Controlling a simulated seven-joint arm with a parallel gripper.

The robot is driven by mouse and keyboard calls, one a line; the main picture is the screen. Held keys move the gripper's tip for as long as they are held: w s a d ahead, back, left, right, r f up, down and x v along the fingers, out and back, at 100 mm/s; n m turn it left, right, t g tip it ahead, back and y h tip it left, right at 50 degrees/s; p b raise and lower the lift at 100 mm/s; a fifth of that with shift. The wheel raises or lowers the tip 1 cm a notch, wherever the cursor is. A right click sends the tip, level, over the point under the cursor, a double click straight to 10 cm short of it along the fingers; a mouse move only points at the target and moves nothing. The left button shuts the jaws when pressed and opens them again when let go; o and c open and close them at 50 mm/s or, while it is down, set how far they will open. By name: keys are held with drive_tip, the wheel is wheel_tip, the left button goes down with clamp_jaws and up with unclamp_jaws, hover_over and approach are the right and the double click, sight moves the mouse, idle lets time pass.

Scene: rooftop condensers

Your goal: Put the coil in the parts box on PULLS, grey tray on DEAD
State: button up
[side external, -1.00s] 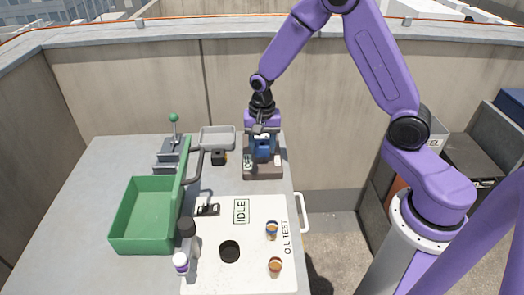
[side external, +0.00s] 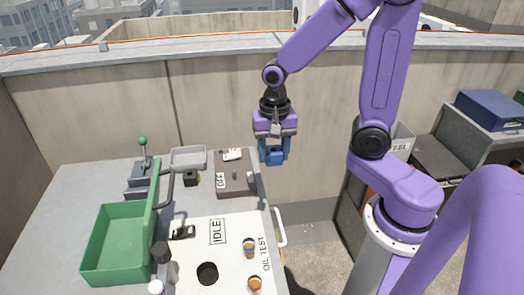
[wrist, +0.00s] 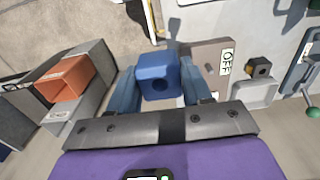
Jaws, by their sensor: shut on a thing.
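My gripper (side external: 274,158) is shut on a blue block-shaped coil with a round hole (side external: 275,157), which also shows between the fingers in the wrist view (wrist: 158,76). It holds the coil in the air beyond the right edge of the brown base (side external: 236,187), clear of it. The base has a small post and an OFF label. The shallow grey tray (side external: 188,158) lies at the back of the bench and looks empty; it also shows in the wrist view (wrist: 255,93). No PULLS or DEAD label is readable.
A black block (side external: 191,178) sits by the tray, near a green-knobbed lever (side external: 142,160). An empty green bin (side external: 118,248) stands front left. A white IDLE / OIL TEST board (side external: 225,255) holds small cups. An orange bin (wrist: 66,80) stands off the bench.

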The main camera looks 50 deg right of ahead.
drive_tip(key=shift+s+r, duration=0.2)
drive_tip(key=shift+s, duration=0.3)
drive_tip(key=m, duration=1.8)
hover_over(198, 161)
drive_tip(key=s, duration=0.1)
drive_tip(key=f, duration=1)
drive_tip(key=shift+s+f, duration=0.2)
drive_tip(key=shift+f, duration=0.2)
drive_tip(key=shift+w+f, duration=0.6)
drive_tip(key=shift+f, duration=0.05)
drive_tip(key=shift+w+f, duration=0.1)
drive_tip(key=shift+f, duration=1.5)
drive_tip(key=shift+f, duration=0.2)
